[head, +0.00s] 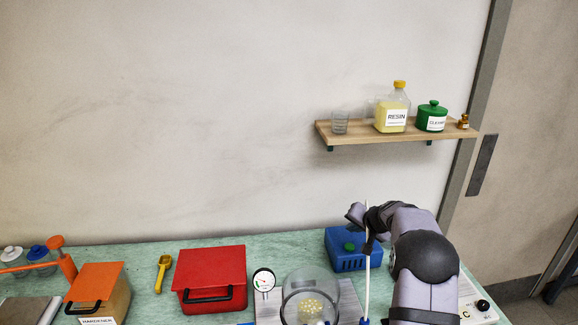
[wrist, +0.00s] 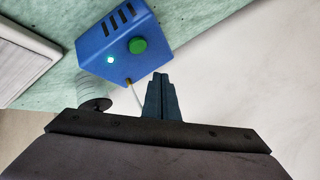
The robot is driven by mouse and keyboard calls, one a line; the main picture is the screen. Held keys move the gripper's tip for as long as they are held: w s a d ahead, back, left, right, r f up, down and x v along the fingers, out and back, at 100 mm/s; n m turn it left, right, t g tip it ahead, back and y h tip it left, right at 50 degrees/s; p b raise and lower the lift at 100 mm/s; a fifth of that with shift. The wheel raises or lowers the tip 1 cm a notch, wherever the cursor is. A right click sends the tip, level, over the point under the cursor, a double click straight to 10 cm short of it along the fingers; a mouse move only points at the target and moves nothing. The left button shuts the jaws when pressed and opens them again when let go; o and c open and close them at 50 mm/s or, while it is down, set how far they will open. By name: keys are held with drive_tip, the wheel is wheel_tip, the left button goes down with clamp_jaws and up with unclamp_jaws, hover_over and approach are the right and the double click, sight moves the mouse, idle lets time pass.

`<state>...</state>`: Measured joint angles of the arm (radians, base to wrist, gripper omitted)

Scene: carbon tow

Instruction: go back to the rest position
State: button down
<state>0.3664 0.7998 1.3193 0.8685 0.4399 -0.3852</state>
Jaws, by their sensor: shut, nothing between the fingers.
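My gripper shows in the wrist view (wrist: 160,80), with its two dark fingers together and nothing between them. In the head view my arm rises at the lower right and bends over at the top; the small dark gripper (head: 369,246) is partly hidden there. The fingers point toward the blue box (wrist: 110,50) with a green button and a lit lamp. The fingertips look apart from it, though the depth is hard to tell. The same blue box (head: 345,262) stands at the back of the bench in the head view.
A thin white rod (head: 367,290) stands beside my arm. A glass dome (head: 312,285), a dial gauge (head: 264,280), a red box (head: 210,275) and an orange-lidded box (head: 97,282) stand on the green bench. A wall shelf (head: 360,136) holds bottles above. The wall space at left is free.

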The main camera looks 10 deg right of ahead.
drive_tip(key=s+a+r+n+g+y+p, duration=0.1)
drive_tip(key=s+a+r+n+g+p, duration=0.25)
drive_tip(key=s+a, duration=0.6)
drive_tip(key=s+a+r+n+g+h+p, duration=0.1)
drive_tip(key=s+a+n+g+p, duration=0.1)
drive_tip(key=s, duration=1.5)
drive_tip(key=s+a+r+n+g+h+p, duration=0.1)
drive_tip(key=s+a, duration=0.4)
drive_tip(key=s, duration=1.2)
drive_tip(key=n+g+p, duration=0.1)
drive_tip(key=g+p, duration=0.1)
drive_tip(key=shift+s+r+p, duration=0.15)
drive_tip(key=shift+r+p, duration=0.1)
drive_tip(key=shift+p, duration=0.05)
drive_tip(key=shift+g, duration=0.25)
wheel_tip(320, 180, down, 5)
drive_tip(key=b, duration=0.5)
drive_tip(key=shift+f, duration=0.15)
